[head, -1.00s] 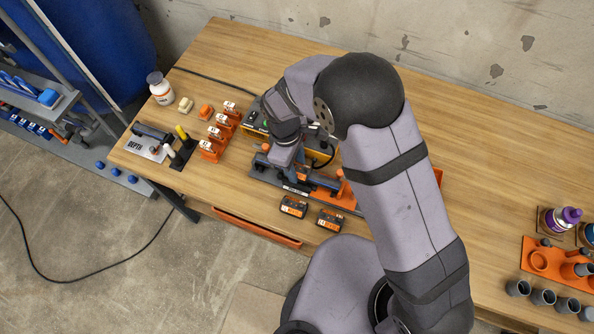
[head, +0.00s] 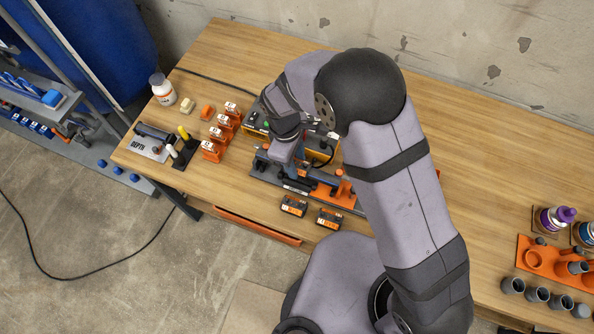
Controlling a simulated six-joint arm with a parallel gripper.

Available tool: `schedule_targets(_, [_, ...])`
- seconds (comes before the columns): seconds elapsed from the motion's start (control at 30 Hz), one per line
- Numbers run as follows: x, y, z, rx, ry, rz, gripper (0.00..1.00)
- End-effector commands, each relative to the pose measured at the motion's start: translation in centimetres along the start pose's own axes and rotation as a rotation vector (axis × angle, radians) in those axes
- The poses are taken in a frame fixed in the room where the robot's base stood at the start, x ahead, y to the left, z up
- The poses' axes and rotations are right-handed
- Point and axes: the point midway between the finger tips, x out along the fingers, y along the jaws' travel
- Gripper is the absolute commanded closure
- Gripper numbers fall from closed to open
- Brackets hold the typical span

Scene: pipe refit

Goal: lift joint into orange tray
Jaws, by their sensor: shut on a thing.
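My gripper (head: 299,172) is above the dark fixture (head: 268,172) near the middle of the table, mostly hidden under my own wrist. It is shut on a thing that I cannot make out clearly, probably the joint. An orange tray (head: 532,257) with round recesses lies at the right end of the table, well away from my gripper. Grey pipe pieces stand in and beside it.
Several grey pipe fittings (head: 537,294) stand in front of the orange tray. Orange-based blocks (head: 211,150) and a white bottle (head: 162,89) stand at the left. Bare wood lies between my arm and the tray.

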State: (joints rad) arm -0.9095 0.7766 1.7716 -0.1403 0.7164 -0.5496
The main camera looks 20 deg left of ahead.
Motion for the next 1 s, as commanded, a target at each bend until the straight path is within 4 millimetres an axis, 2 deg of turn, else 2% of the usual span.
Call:
schedule_targets(0.1, [-1.0,0.0,0.1,0.000,0.000,0.000,0.84])
schedule_targets(0.53, [-1.1,0.0,0.2,0.000,0.000,0.000,0.84])
schedule_targets(1.0, [-3.9,0.0,0.6,0.000,-0.001,-0.001,0.84])
